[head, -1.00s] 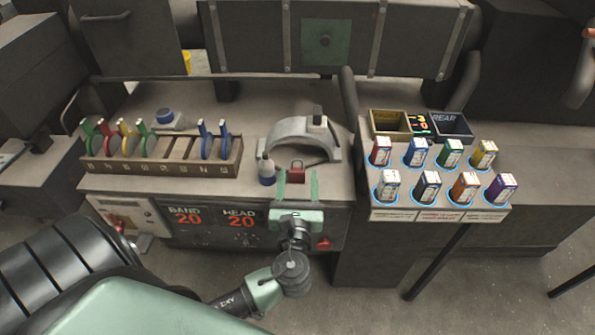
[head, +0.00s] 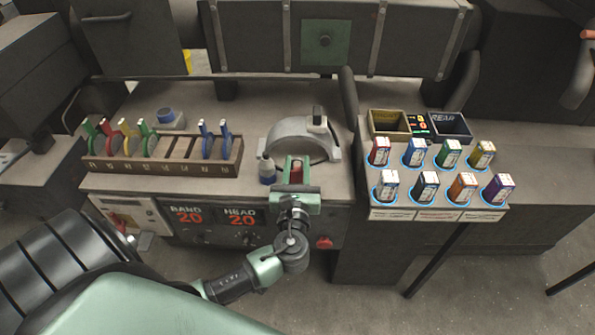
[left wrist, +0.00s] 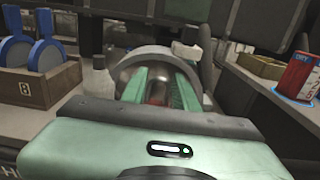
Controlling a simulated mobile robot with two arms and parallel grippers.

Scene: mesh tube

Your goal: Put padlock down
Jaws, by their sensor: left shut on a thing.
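The red padlock (head: 296,172) is at the front edge of the bench in the head view, between the green fingers of my left gripper (head: 297,163). The gripper is shut on it. The fingers hide most of the padlock, and I cannot tell whether it touches the bench top. In the left wrist view, the fingers of my left gripper (left wrist: 160,82) point away over the bench, with only a dim reddish patch of the padlock between them. My right gripper is not in view.
A grey arched device (head: 300,138) stands just behind the gripper. A small bottle (head: 267,170) is close on its left. A slotted wooden rack (head: 163,166) with coloured discs is further left. Several coloured boxes stand in blue-ringed holders on the right, before two bins (head: 388,135).

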